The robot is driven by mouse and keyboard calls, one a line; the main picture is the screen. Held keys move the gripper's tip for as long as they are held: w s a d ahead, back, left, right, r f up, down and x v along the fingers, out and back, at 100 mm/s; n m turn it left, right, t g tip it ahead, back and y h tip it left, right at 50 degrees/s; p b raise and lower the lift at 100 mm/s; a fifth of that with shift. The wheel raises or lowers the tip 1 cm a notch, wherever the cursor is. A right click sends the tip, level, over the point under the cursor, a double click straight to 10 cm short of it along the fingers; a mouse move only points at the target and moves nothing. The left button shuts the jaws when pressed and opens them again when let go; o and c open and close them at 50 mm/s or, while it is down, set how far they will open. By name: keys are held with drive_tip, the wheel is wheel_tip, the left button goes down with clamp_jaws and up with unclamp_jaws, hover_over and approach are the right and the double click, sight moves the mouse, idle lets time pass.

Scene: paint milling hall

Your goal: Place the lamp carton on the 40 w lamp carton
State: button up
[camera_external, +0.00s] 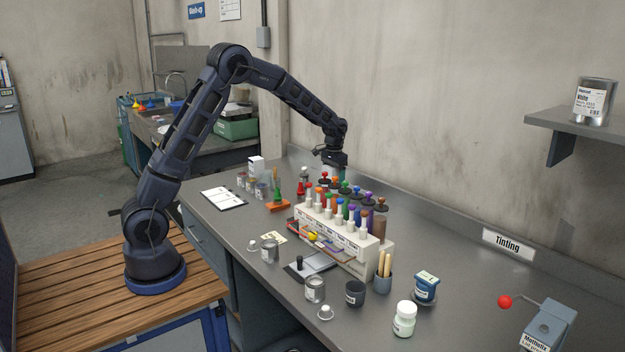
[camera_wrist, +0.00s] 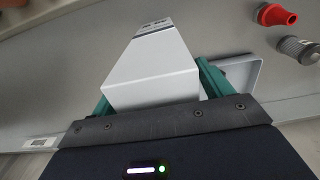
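A pale box-shaped carton (camera_wrist: 155,75), which I take for the lamp carton, fills the space between my gripper's (camera_wrist: 157,92) two green fingers in the wrist view. The fingers lie close against both sides, and dark print shows at its far end. In the external view my gripper (camera_external: 333,172) is low over the back of the bench, behind the bottle rack. The carton cannot be made out there. Another white carton (camera_external: 256,165) stands upright on the bench to the left, apart from my gripper. Its print is too small to read, so I cannot confirm it is the 40 W one.
The rack (camera_external: 335,236) of coloured bottles stands in front of my gripper. A red cone (camera_wrist: 276,15) and a grey cylinder (camera_wrist: 299,49) lie right of the held carton. Small tins (camera_external: 260,190) and a clipboard (camera_external: 222,197) are near the standing carton.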

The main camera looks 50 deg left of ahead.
wheel_tip(320, 180, up, 12)
drive_tip(key=shift+r, duration=0.1)
drive_tip(key=s+a+r+t, duration=0.1)
drive_tip(key=s+r, duration=0.5)
drive_tip(key=s, duration=0.6)
drive_tip(key=s+a+r+t, duration=0.1)
drive_tip(key=s+r, duration=0.6)
drive_tip(key=s, duration=0.5)
drive_tip(key=s+f+t, duration=0.1)
drive_tip(key=s+f, duration=0.1)
drive_tip(key=s, duration=1.1)
drive_tip(key=s+a+f+t, duration=0.1)
drive_tip(key=s+f, duration=0.2)
drive_tip(key=s, duration=0.9)
drive_tip(key=shift+s+f+t, duration=0.15)
drive_tip(key=shift+s+t, duration=0.15)
drive_tip(key=shift+s, duration=0.1)
